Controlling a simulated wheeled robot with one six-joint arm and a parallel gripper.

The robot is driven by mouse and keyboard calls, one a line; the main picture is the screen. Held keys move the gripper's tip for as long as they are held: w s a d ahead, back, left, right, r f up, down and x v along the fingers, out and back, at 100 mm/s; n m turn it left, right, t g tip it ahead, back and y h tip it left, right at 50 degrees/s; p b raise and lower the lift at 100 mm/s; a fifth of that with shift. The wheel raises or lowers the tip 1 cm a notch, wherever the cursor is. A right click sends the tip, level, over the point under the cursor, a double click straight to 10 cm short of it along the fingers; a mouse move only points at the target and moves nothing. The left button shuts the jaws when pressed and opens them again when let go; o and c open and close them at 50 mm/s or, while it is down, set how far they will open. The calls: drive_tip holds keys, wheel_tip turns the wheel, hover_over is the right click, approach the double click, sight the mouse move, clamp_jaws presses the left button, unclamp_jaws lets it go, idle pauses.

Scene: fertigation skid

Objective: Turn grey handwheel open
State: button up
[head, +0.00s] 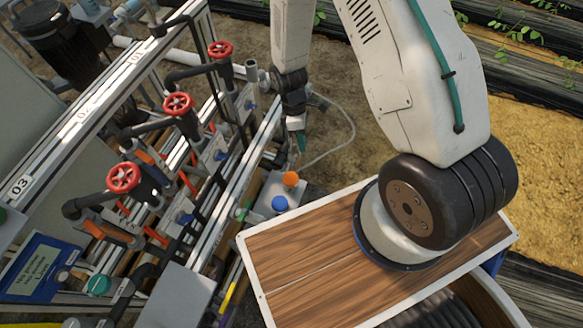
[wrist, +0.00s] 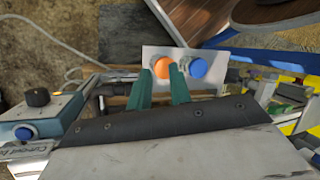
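No grey handwheel can be made out in either view. Three red handwheels show in the head view, at the far end (head: 220,49), in the middle (head: 178,104) and nearest (head: 123,178), on dark valve bodies along the skid. My gripper (head: 299,145) hangs to the right of the skid frame. In the wrist view its two green fingers (wrist: 161,80) are apart with nothing held between them. Beyond the fingertips, a pale box (wrist: 212,80) carries an orange knob (wrist: 163,68) and a blue knob (wrist: 198,68).
A grey-blue box with a black knob (wrist: 38,97) and a blue button (wrist: 25,132) lies left in the wrist view. A wooden, white-edged top (head: 300,268) is under my arm. Skid rails and pipes crowd the left. A display panel (head: 38,265) stands lower left.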

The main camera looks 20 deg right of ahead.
sight(291, 165)
drive_tip(key=w+f+n+t, duration=0.1)
drive_tip(key=f+n, duration=0.3)
drive_tip(key=f, duration=0.2)
drive_tip(key=w+f+n+t, duration=0.1)
drive_tip(key=w+f+n, duration=0.1)
drive_tip(key=f+n, duration=0.2)
drive_tip(key=w+a+f+n+t, duration=0.1)
drive_tip(key=f+n+t, duration=0.1)
drive_tip(key=f+n, duration=0.3)
drive_tip(key=shift+w+f, duration=0.15)
drive_tip(key=shift+f, duration=0.75)
drive_tip(key=shift+w+f, duration=0.15)
drive_tip(key=shift+f, duration=0.75)
drive_tip(key=shift+w+n, duration=0.3)
drive_tip(key=shift+n, duration=0.1)
drive_tip(key=shift+w+f+t, duration=0.1)
drive_tip(key=shift+f+t, duration=0.05)
drive_tip(key=shift+t, duration=0.15)
wheel_tip(291, 165, down, 8)
drive_tip(key=shift+r, duration=0.25)
drive_tip(key=shift+a, duration=0.1)
clamp_jaws()
